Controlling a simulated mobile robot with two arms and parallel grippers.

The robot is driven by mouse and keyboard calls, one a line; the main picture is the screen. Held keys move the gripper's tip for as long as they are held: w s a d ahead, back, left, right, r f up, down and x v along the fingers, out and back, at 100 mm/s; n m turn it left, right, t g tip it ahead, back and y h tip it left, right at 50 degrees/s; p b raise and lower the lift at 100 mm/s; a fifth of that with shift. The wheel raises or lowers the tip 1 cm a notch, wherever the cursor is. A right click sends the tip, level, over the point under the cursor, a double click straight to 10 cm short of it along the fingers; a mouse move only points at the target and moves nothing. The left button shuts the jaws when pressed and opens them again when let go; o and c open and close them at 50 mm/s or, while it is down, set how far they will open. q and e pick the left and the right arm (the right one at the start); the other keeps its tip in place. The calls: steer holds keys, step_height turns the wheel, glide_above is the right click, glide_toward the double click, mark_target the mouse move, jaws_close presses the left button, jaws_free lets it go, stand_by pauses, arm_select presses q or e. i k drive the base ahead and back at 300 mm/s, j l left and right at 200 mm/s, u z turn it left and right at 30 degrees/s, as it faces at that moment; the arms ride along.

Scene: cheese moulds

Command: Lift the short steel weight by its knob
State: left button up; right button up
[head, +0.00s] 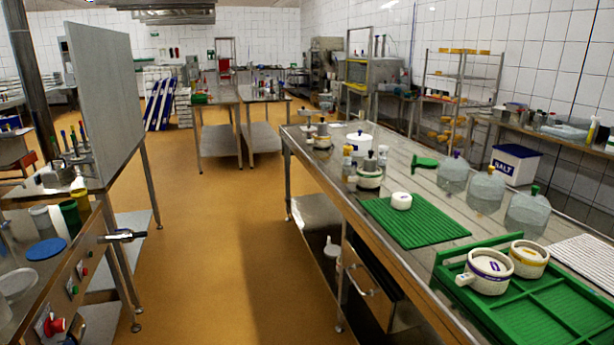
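Farther back, another small mould (322,143) carries a similar steel weight (322,131) with a dark knob. Both are small in the picture, and I cannot tell surely which weight is the short one. Neither of my grippers shows in the head view.
A ribbed green mat (420,230) holds a small white round piece (401,201). Several clear domes (486,193) stand along the table's far side. A green divided tray (520,310) at the front holds white moulds (490,272). Orange floor (230,260) left of the table is clear.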

mark_target(370, 166)
steer(key=i+j+z, duration=0.15)
steer(key=i+z, duration=0.35)
steer(key=i+j+z, duration=0.25)
steer(key=z, duration=0.25)
steer(key=i+j+z, duration=0.3)
steer(key=j+z, duration=0.2)
